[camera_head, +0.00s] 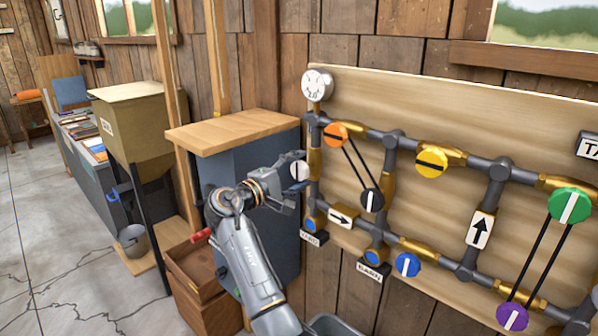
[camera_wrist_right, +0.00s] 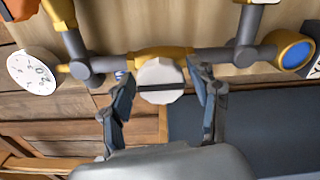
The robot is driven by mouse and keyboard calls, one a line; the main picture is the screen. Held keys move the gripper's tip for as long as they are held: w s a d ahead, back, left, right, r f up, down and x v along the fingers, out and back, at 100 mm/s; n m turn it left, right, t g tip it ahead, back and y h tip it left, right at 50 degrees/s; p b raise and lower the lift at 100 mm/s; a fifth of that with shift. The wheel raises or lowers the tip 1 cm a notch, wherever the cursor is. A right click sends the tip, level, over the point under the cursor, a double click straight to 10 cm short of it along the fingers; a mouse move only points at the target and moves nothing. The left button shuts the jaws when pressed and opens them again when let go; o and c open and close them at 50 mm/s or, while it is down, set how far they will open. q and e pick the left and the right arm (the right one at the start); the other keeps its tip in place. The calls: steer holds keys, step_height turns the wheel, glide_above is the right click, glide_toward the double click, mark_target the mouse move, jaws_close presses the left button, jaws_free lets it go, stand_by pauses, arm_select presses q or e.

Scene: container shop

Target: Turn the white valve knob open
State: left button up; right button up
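The white valve knob (camera_head: 299,170) sits on a brass valve on the left vertical pipe of the pipe board. In the right wrist view the knob (camera_wrist_right: 160,73) is a pale disc with a dark bar across it, lying sideways in that picture. My right gripper (camera_head: 288,184) is at the knob, partly covering it in the head view. In the right wrist view its fingers (camera_wrist_right: 160,92) stand on either side of the knob, with small gaps visible. The gripper looks open. My left gripper is in neither view.
A white gauge (camera_head: 317,86) is above the knob. Orange (camera_head: 335,134), black (camera_head: 372,200), yellow (camera_head: 431,162), blue (camera_head: 407,265), green (camera_head: 570,205) and purple (camera_head: 512,317) knobs are to the right. A dark cabinet with a wooden top (camera_head: 233,131) stands close left of the board.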

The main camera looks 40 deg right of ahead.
steer(key=shift+a, duration=0.1)
steer(key=s+a, duration=0.1)
steer(key=a, duration=1)
steer(key=shift+a, duration=0.4)
